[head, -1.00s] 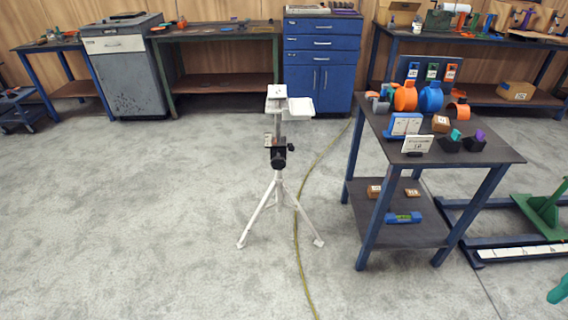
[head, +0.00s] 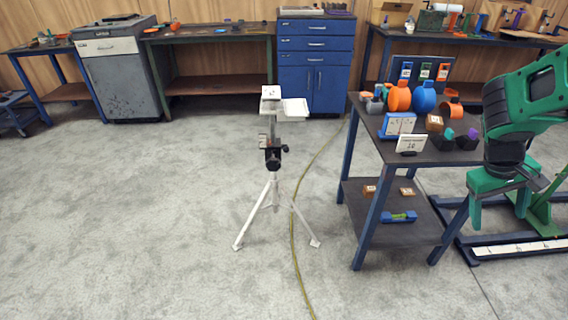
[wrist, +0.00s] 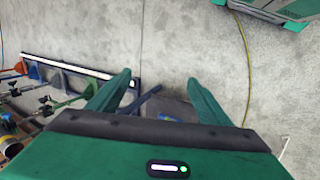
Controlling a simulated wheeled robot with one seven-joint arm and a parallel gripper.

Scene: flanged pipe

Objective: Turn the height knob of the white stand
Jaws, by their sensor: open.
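The white stand (head: 273,189) is a tripod on the floor in the middle of the head view, upright on spread legs. It carries a white plate (head: 293,108) at its top. A black knob (head: 285,149) sticks out to the right of its black collar (head: 272,159). Another dark round part sits on the collar's front; I cannot tell which is the height knob. My green gripper (head: 502,205) is at the right of the head view, pointing down, well apart from the stand. In the wrist view my gripper (wrist: 158,88) is open, with nothing between its fingers.
A blue-legged table (head: 360,226) with orange and blue rings and small parts stands between the stand and my gripper. A yellow cable (head: 296,262) runs along the floor beside the stand. A blue floor frame (head: 470,250) lies at the right. Floor left of the stand is clear.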

